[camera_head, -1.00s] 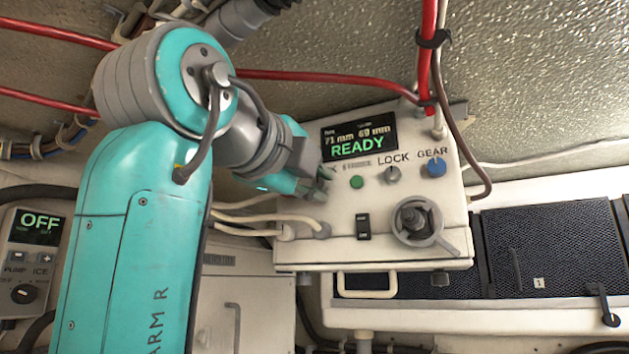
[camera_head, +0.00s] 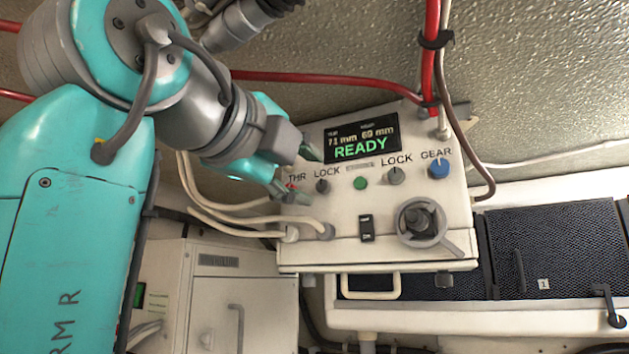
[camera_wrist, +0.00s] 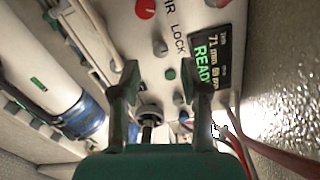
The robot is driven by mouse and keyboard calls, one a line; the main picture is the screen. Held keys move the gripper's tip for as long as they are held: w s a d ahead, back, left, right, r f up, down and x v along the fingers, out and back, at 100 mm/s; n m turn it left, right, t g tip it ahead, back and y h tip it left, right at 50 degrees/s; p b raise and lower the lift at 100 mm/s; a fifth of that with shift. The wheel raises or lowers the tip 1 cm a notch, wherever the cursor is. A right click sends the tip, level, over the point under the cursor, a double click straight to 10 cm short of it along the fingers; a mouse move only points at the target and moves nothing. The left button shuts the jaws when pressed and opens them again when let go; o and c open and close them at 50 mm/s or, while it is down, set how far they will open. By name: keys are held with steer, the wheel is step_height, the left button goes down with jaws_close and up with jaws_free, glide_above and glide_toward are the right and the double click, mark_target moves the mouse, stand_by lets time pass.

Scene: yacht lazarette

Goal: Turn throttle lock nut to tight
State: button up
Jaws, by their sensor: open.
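The throttle lock nut is the small dark grey knob (camera_head: 322,186) under the left LOCK label, beside THR, on the white control panel (camera_head: 338,214). In the wrist view the nut (camera_wrist: 160,47) shows beyond my fingertips, below the red throttle knob (camera_wrist: 146,8). I cannot read its turn angle. My gripper (camera_head: 299,174) is open and empty at the panel's left side, left of the nut; its fingers partly hide the throttle knob in the head view. In the wrist view my gripper (camera_wrist: 160,78) has its two fingers spread apart.
The panel also has a green button (camera_head: 361,183), a second LOCK knob (camera_head: 396,176), a blue GEAR knob (camera_head: 439,168), a black switch (camera_head: 367,228) and a protruding handwheel (camera_head: 421,222). The display (camera_head: 361,138) reads READY. Pale cables (camera_head: 235,215) run below my gripper.

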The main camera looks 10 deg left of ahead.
steer(key=v, duration=0.7)
steer(key=shift+s, duration=0.25)
steer(key=shift+a, duration=0.1)
